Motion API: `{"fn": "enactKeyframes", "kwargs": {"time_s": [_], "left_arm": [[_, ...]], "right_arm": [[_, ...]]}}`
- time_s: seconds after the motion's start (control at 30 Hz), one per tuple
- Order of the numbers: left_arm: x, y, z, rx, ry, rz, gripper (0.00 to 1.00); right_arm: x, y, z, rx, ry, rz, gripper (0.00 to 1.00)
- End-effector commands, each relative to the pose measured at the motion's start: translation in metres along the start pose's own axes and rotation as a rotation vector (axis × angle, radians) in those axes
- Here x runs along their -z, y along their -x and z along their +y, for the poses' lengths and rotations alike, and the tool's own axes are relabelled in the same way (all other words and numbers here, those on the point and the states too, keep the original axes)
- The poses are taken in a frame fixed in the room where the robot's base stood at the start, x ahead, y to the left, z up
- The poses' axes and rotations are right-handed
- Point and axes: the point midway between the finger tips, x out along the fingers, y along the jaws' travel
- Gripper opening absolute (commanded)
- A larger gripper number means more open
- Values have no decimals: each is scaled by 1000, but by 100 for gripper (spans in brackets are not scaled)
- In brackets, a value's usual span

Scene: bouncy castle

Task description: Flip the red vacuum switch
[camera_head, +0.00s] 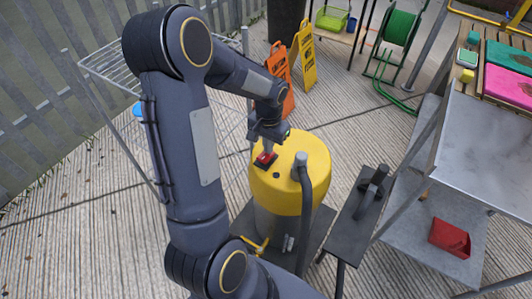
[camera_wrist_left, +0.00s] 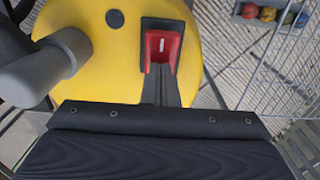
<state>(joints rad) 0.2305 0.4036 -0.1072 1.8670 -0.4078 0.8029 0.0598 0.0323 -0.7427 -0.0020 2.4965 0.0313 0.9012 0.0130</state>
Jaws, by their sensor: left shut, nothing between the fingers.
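The vacuum (camera_head: 318,182) has a yellow lid and stands on the ground in front of me. Its red switch (camera_head: 265,158) sits in a black plate on top of the lid. In the left wrist view the red switch (camera_wrist_left: 161,46) shows a white mark, and the yellow lid (camera_wrist_left: 90,65) fills much of the picture. My left gripper (camera_head: 266,147) is shut and empty, pointing down with its fingertips at the switch. In the left wrist view the fingertips (camera_wrist_left: 161,75) reach the near edge of the switch; I cannot tell whether they touch it. My right gripper is not in view.
A grey hose (camera_head: 305,200) rises from the lid beside the switch. A drying rack (camera_head: 110,62) stands at the left. Orange (camera_head: 279,75) and yellow (camera_head: 303,55) floor signs stand behind. A metal shelf (camera_head: 485,135) is at the right, with a red bin (camera_head: 449,237) below.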

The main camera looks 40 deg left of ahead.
Motion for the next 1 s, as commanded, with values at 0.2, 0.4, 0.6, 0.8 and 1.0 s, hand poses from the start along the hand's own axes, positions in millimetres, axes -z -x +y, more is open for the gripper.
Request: {"fn": "enactKeyframes", "kwargs": {"time_s": [0.2,0.4,0.6,0.8,1.0], "left_arm": [[1,22,0,0,0,4,0],[1,38,0,0,0,3,0],[1,54,0,0,0,3,0],[1,66,0,0,0,3,0],[1,65,0,0,0,3,0]], "right_arm": [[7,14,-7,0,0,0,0],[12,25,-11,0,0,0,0],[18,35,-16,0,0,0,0],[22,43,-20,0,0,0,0],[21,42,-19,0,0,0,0]]}}
